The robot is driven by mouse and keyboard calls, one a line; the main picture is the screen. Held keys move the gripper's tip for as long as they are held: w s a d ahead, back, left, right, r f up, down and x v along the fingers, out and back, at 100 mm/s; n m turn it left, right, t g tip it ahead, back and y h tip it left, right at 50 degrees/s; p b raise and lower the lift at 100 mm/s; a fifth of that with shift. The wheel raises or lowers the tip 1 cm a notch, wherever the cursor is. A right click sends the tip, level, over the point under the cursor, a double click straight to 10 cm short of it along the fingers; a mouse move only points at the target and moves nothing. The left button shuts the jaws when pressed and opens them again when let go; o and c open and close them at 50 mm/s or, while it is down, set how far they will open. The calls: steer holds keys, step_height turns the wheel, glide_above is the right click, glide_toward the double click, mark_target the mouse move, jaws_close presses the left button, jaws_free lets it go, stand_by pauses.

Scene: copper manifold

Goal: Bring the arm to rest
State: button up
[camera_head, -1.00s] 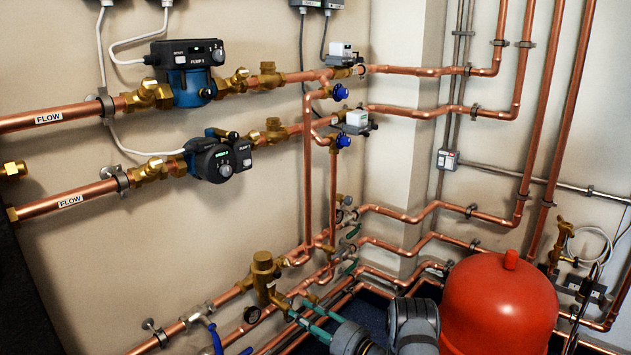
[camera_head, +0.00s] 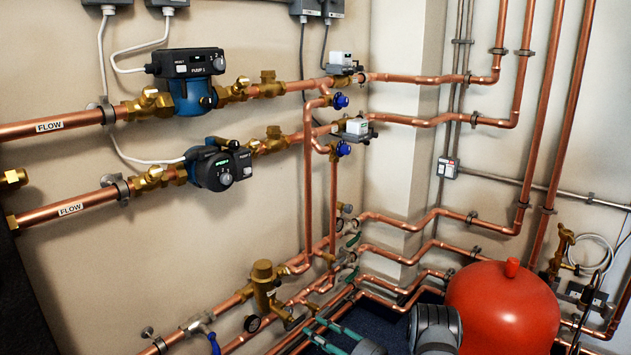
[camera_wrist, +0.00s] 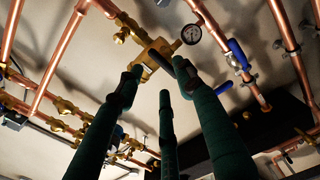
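My gripper (camera_head: 318,332) shows at the bottom edge of the head view, with green fingers in front of the lower copper pipes. Part of my arm is cut off by the frame edge. In the wrist view, the three green fingers of my gripper (camera_wrist: 157,80) point up and stand apart, with nothing visible between them. A brass valve body (camera_wrist: 155,55) and a round gauge (camera_wrist: 191,34) lie beyond the fingertips. I cannot tell the exact gap to them.
A red tank (camera_head: 503,305) stands right beside my arm. Lower copper pipes with a brass valve (camera_head: 265,283) and a blue-handled valve (camera_head: 213,342) run close by. Two pumps (camera_head: 187,80) (camera_head: 215,166) sit higher on the left wall. Vertical pipes line the right.

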mark_target(299, 322)
steer(key=v, duration=0.6)
steer(key=x, duration=1.2)
steer(key=shift+a, duration=0.25)
steer(key=shift+d+n, duration=0.15)
steer(key=shift+n, duration=0.45)
steer(key=shift+s+r+n+b, duration=0.15)
steer(key=shift+n+b, duration=0.25)
steer(key=shift+n, duration=1.2)
